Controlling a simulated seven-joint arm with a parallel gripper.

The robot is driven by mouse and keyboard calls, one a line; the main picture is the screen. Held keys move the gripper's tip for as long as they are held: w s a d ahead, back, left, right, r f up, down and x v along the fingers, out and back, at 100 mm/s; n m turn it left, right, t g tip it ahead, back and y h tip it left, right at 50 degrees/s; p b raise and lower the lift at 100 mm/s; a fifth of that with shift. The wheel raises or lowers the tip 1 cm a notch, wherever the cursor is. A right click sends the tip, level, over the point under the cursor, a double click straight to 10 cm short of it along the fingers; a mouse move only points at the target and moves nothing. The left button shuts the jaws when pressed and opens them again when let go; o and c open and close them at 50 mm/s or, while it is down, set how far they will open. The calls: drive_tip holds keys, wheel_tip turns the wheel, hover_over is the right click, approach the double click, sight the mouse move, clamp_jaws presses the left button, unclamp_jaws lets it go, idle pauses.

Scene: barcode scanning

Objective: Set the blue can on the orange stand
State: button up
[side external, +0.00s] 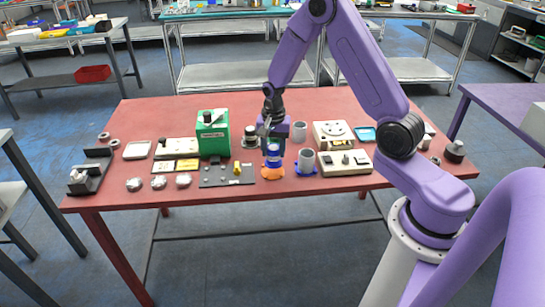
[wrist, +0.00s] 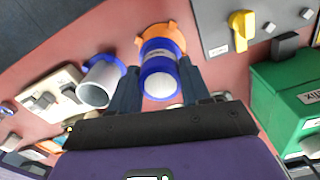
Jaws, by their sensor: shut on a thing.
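The blue can (side external: 273,158), blue with a pale band and a pale end, is upright above the orange stand (side external: 272,174). I cannot tell whether its base touches the stand or hovers just over it. In the wrist view the can (wrist: 160,60) lies between my two dark fingers, with the orange stand (wrist: 142,40) behind its far end, partly hidden. My gripper (side external: 272,146) is shut on the can from above. The fingers also show in the wrist view (wrist: 160,82), one on each side of the can.
A grey cup on a blue stand (side external: 306,162) is close to the right. A dark plate with a yellow knob (side external: 237,169) and a green box (side external: 213,134) are to the left. A beige switch box (side external: 345,163) sits farther right. The red table's front strip (side external: 300,195) is clear.

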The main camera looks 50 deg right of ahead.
sight(272, 157)
drive_tip(key=shift+w+f, duration=0.2)
drive_tip(key=shift+f, duration=1.55)
drive_tip(key=shift+f, duration=0.2)
drive_tip(key=o, duration=1.1)
drive_tip(key=shift+o, duration=0.2)
drive_tip(key=shift+r, duration=0.1)
